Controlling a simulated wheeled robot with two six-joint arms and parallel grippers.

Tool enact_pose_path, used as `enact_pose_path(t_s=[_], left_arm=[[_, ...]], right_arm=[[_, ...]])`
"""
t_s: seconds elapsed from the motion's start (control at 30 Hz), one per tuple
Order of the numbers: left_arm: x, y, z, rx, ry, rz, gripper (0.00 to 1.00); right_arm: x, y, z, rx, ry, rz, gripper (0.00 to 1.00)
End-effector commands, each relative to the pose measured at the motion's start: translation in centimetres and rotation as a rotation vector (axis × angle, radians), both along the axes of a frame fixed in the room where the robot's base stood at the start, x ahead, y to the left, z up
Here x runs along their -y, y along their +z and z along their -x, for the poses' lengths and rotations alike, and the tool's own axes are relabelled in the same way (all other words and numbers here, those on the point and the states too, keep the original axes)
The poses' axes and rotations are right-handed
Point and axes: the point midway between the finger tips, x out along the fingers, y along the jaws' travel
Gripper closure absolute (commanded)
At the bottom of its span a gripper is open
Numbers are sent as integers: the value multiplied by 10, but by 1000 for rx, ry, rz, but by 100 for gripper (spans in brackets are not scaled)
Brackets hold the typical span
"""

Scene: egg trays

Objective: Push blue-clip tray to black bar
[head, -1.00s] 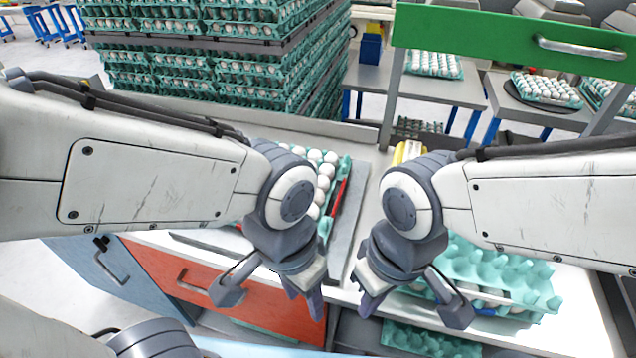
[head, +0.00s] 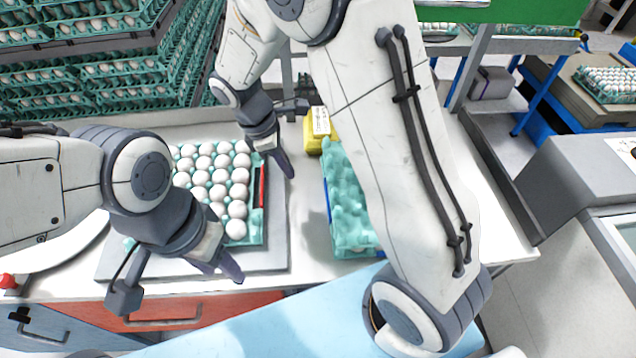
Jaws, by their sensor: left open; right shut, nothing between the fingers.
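The blue-clip tray (head: 350,235) is teal, with a thin blue strip on its left edge. It lies on the white tabletop in the middle, and its right part is hidden behind my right arm. My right gripper (head: 287,166) is shut and empty, beyond the tray's far left corner, between it and the red-clip egg tray (head: 255,228). My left gripper (head: 226,270) is open and empty above the front edge of the grey board (head: 272,255) under the egg tray. I cannot make out the black bar.
White eggs fill the red-clip tray. A yellow box (head: 313,143) with a label stands just behind the blue-clip tray. Stacked egg trays (head: 90,75) rise at the back left. The white tabletop (head: 306,235) is clear between the two trays.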

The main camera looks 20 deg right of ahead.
Motion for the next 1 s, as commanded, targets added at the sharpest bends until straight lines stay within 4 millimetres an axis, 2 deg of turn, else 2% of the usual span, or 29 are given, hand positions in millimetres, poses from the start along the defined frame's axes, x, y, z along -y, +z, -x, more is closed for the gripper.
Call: enact_pose_path(t_s=[0.17, 0.5, 0.57, 0.7, 1.0], left_arm=[[0, 1, 0, 0, 0, 0, 51], [0, 4, 0, 0, 0, 0, 51], [0, 10, 0, 0, 0, 0, 51], [0, 13, 0, 0, 0, 0, 51], [0, 14, 0, 0, 0, 0, 51]], right_arm=[[9, -26, 4, -6, -3, 1, 100], [30, -95, 11, -6, -6, 0, 100], [41, -89, 13, -1, -10, -1, 100], [58, -90, 17, 0, -9, -1, 100], [67, -91, 20, 1, -5, -2, 100]])
